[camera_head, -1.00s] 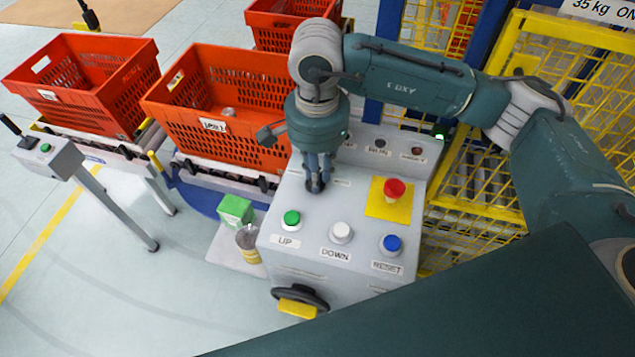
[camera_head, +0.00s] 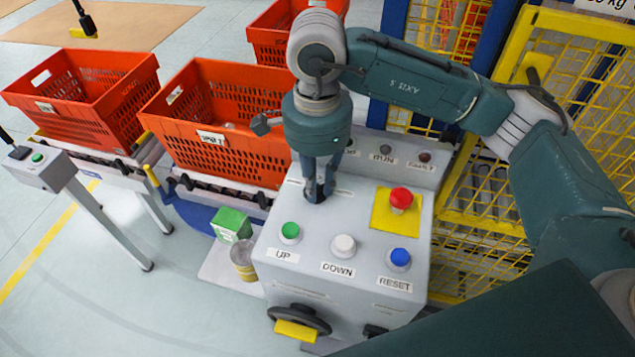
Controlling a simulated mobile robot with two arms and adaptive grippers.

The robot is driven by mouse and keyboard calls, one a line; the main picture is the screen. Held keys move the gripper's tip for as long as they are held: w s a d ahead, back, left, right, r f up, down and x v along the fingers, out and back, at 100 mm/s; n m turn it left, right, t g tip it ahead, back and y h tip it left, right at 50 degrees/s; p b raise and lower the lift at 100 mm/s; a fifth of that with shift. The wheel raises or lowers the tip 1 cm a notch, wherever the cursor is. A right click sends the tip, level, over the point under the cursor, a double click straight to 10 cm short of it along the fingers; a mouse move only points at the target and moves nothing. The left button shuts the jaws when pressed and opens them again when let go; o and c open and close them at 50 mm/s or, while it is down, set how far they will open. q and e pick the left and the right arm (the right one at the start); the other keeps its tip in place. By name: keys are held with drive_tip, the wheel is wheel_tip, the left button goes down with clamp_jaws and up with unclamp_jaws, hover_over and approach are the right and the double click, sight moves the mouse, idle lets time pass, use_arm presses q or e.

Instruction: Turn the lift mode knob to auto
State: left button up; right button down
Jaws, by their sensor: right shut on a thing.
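The grey control box (camera_head: 350,286) carries a green UP button (camera_head: 290,231), a white DOWN button (camera_head: 343,244), a blue RESET button (camera_head: 400,257) and a red mushroom button (camera_head: 401,199) on a yellow plate. My right gripper (camera_head: 319,194) points down at the upper left of the box's top face. Its fingers are closed around a small dark knob there, mostly hidden by the fingers. The knob's pointer and its label cannot be read. My left gripper is not in view.
Orange totes (camera_head: 215,152) stand on rollers behind and left of the box. A yellow mesh fence (camera_head: 500,150) is close on the right. A green carton (camera_head: 231,225) and a small can sit left of the box. A black handwheel (camera_head: 299,320) is on the box's front.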

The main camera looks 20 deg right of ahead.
sight(317, 187)
drive_tip(key=shift+r, duration=0.1)
drive_tip(key=c, duration=1.6)
unclamp_jaws()
wheel_tip(317, 187, up, 12)
